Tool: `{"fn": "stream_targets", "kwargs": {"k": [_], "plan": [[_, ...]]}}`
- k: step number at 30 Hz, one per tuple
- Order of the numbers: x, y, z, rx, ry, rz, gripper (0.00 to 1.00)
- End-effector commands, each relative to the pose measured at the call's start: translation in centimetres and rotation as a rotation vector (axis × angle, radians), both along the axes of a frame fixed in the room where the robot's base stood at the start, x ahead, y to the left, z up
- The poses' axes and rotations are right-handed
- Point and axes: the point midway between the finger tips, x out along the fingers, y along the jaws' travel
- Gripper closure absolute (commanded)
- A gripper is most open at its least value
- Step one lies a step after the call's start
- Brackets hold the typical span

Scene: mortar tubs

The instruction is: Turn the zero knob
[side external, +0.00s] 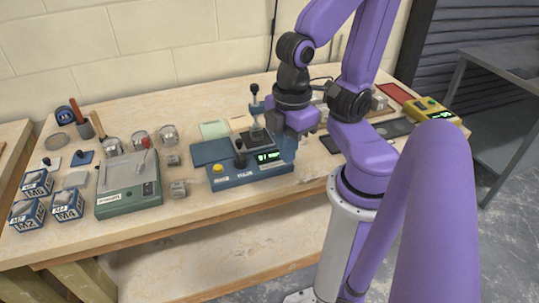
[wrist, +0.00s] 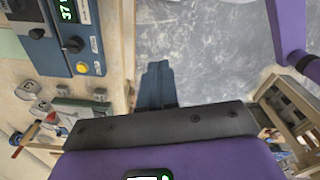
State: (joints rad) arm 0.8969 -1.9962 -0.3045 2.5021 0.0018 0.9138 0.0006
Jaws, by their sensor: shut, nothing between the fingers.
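A blue tester (side external: 250,176) with a lit green display stands near the front edge of the bench. A black knob (side external: 240,160) sits on it, left of the display, and a yellow button (side external: 217,169) lies further left. The wrist view shows the black knob (wrist: 72,45) between the display and the yellow button (wrist: 82,68). No label on the knob is readable. My gripper (wrist: 157,68) is shut and empty, apart from the knob and to its right in the wrist view. In the side view my gripper hangs by the tester's right end, its fingertips hard to make out.
A yellow meter (side external: 432,110) stands at the far right. The bench's front edge (wrist: 128,45) and open floor lie near my gripper.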

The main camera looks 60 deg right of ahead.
Motion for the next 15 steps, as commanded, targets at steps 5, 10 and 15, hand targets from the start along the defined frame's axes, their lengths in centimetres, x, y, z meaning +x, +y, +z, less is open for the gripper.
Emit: {"fn": "stream_targets", "kwargs": {"k": [5,10,15], "plan": [[0.0,0.0,0.0,0.000,0.000,0.000,1.00],[0.4,0.0,0.0,-0.001,-0.001,0.005,0.54],[2.8,-0.2,0.3,-0.007,-0.002,0.056,0.35]]}}
